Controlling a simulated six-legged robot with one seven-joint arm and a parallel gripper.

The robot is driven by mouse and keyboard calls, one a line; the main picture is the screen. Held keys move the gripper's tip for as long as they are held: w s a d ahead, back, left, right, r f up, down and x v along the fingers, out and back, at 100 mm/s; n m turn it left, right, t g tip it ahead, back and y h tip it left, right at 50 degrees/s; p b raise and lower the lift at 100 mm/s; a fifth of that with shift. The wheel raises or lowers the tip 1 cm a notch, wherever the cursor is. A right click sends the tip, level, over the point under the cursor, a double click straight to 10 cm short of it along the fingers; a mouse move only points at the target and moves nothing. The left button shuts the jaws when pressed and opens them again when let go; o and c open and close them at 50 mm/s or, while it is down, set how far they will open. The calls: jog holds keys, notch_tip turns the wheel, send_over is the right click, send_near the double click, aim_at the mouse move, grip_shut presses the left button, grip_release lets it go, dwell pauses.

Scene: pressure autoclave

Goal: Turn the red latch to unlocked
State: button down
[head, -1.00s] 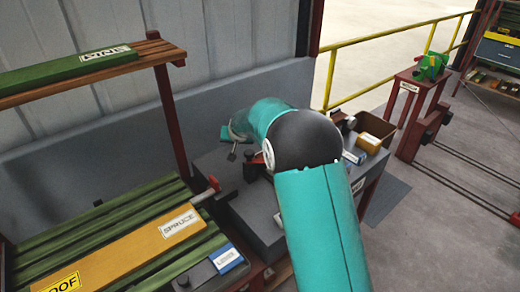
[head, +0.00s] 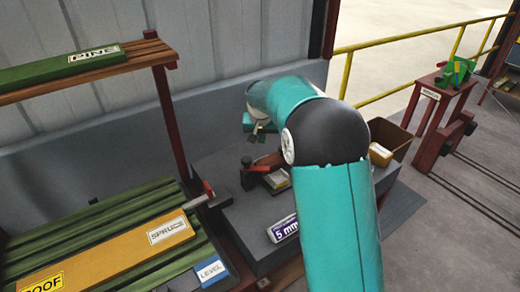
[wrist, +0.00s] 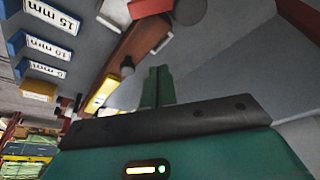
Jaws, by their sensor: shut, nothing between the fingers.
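My gripper (head: 262,128) is at the far end of my teal arm, over the back of the dark grey bench. In the wrist view its green fingers (wrist: 157,88) are together with nothing between them. A red-brown block-like part (head: 268,160) with a dark knob (head: 247,178) beside it lies on the bench, in front of my gripper. In the wrist view a red-brown bar (wrist: 135,48) and a bright red piece (wrist: 150,7) lie beyond the fingertips, apart from them. I cannot tell for certain which red part is the latch, or its position.
A slatted green rack with a spruce board (head: 120,252) stands at the left, with a red-tipped rod (head: 208,190) at its edge. A 5 mm labelled block (head: 283,229) lies on the bench. A brown box (head: 392,140) is at right. A grey wall stands behind the bench.

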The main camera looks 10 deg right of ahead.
aim_at(260, 161)
jog(key=x, duration=0.9)
jog(key=shift+a+f, duration=0.3)
jog(key=shift+f, duration=0.15)
jog(key=shift+s+a+r, duration=0.15)
jog(key=shift+s+r, duration=0.05)
jog(key=shift+s, duration=0.35)
jog(key=shift+s+a+r, duration=0.15)
jog(key=shift+s, duration=0.45)
jog(key=shift+s+a, duration=0.15)
jog(key=shift+s, duration=0.75)
jog(key=shift+w+f, duration=0.1)
jog(key=shift+f, duration=0.05)
